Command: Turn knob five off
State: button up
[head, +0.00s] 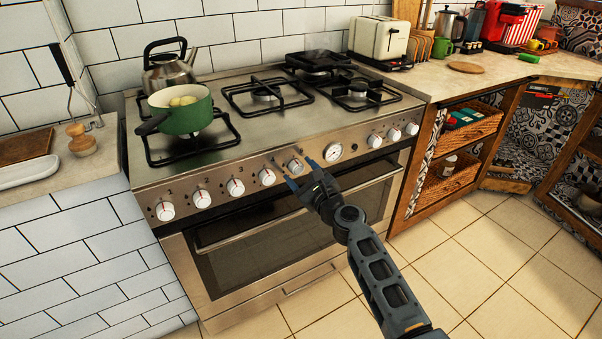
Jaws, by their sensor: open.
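Knob five (295,166) is the fifth white-faced knob from the left on the stove's steel front panel, just left of the round dial. My gripper (302,174) is open in front of this knob, with its dark fingertips pointing at the panel. One fingertip shows low and left of the knob, the other to its right. Whether either finger touches the knob cannot be told. The exact angle of the knob's mark is too small to read.
Knob four (267,177) is close on the left and the round dial (333,151) close on the right. The oven handle (240,236) runs below. A green pot (188,118) and a kettle (168,72) stand on the left burners. The tiled floor at right is clear.

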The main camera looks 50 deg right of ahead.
jog(key=v, duration=0.7)
jog(key=shift+s, duration=0.25)
jog(key=s+a+f+n+g+y+p, duration=0.1)
jog(key=s+a+n, duration=0.65)
jog(key=s, duration=0.35)
jog(key=s+a+f+n+g+y+p, duration=0.1)
jog(key=s+a+n, duration=0.5)
jog(key=s+n, duration=0.4)
jog(key=s+a+r+n+y+p, duration=0.1)
jog(key=s+a+r+n, duration=0.4)
jog(key=s+r+n, duration=0.2)
jog(key=s+a+r+n+y+p, duration=0.1)
jog(key=s+a+r+n+y, duration=0.1)
jog(key=s+a+r+n, duration=0.3)
jog(key=s+r+n, duration=0.2)
jog(key=s+n, duration=0.2)
jog(key=s, duration=0.1)
jog(key=shift+s+r+g, duration=0.3)
jog(key=shift+s+r, duration=0.05)
